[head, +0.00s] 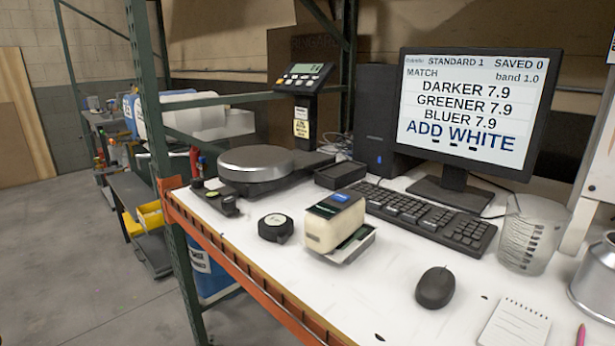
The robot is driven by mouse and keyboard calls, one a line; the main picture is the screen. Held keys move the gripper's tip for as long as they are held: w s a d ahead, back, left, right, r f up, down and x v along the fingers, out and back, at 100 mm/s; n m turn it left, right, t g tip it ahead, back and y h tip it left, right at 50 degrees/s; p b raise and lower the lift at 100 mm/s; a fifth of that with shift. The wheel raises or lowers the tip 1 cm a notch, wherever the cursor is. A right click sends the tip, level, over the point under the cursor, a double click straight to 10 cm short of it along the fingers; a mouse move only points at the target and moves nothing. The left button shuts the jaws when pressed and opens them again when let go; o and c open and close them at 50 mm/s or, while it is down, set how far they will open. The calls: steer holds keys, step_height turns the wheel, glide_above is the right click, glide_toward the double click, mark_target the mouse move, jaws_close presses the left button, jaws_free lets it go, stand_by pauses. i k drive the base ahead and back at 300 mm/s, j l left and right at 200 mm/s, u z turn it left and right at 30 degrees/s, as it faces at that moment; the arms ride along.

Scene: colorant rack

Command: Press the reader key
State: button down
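The reader (321,229) appears to be the small cream block with a dark top, near the middle of the white worktop. A small blue patch (340,197) shows at the far end of its top, with a pale patch in front. I cannot tell which of these is the key. The reader sits in or over a shallow grey tray (358,247). The monitor (470,110) behind it reads "STANDARD 1", "SAVED 0", "DARKER 7.9", "GREENER 7.9", "BLUER 7.9", "ADD WHITE". My gripper is not in view.
A black round tape-measure-like object (275,228) lies left of the reader. A scale (256,165) stands behind it. The keyboard (425,215), mouse (436,287), clear beaker (527,235) and notepad (514,324) are to the right. The worktop before the reader is bare up to its orange edge (245,267).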

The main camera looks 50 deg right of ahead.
mark_target(340, 197)
steer(key=i+l, duration=0.1)
steer(key=i, duration=0.2)
steer(key=i+l, duration=0.15)
steer(key=i, duration=0.15)
steer(key=z, duration=1.9)
